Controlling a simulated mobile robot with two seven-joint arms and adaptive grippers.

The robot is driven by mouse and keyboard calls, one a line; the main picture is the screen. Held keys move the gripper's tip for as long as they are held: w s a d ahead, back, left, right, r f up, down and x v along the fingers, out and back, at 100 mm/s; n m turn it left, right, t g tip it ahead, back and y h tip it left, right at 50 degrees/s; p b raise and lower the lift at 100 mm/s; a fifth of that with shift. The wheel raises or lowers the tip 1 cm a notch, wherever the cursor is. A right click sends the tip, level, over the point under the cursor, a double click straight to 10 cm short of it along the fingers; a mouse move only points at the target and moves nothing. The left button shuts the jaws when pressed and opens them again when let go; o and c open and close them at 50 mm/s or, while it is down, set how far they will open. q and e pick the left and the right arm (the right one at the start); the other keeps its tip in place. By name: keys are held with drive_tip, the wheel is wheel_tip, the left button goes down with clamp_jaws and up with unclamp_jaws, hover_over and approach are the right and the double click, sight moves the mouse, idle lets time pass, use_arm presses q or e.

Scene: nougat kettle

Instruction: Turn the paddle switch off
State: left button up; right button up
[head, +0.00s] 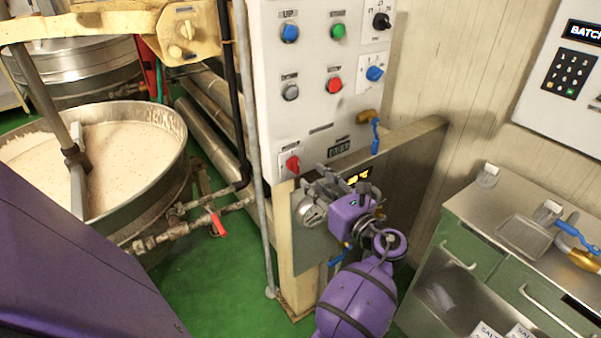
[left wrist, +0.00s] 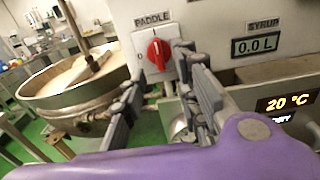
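The paddle switch is a red rotary knob (head: 293,165) on a white plate at the lower left of the control panel (head: 305,100). In the left wrist view the red knob (left wrist: 158,54) sits below the label PADDLE, with a 0 mark to its left. Its exact setting is hard to read. My left gripper (head: 312,185) is just below and to the right of the knob in the head view. Its fingers are spread and empty; in the left wrist view the knob shows between the fingertips (left wrist: 160,75). Contact with the knob is not visible. My right gripper is out of view.
A kettle (head: 165,165) of pale mix with a stirring arm stands at left. A red-handled valve (head: 217,222) and a vertical pipe (head: 257,150) are left of the panel. A green cabinet (head: 470,255) stands at right. Other panel buttons sit above the switch.

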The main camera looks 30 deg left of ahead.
sight(298, 168)
use_arm(q)
drive_tip(key=x, duration=0.6)
drive_tip(key=shift+r+p, duration=0.15)
drive_tip(key=shift+p, duration=0.2)
drive_tip(key=shift+w+a, duration=0.15)
drive_tip(key=shift+a, duration=0.45)
clamp_jaws()
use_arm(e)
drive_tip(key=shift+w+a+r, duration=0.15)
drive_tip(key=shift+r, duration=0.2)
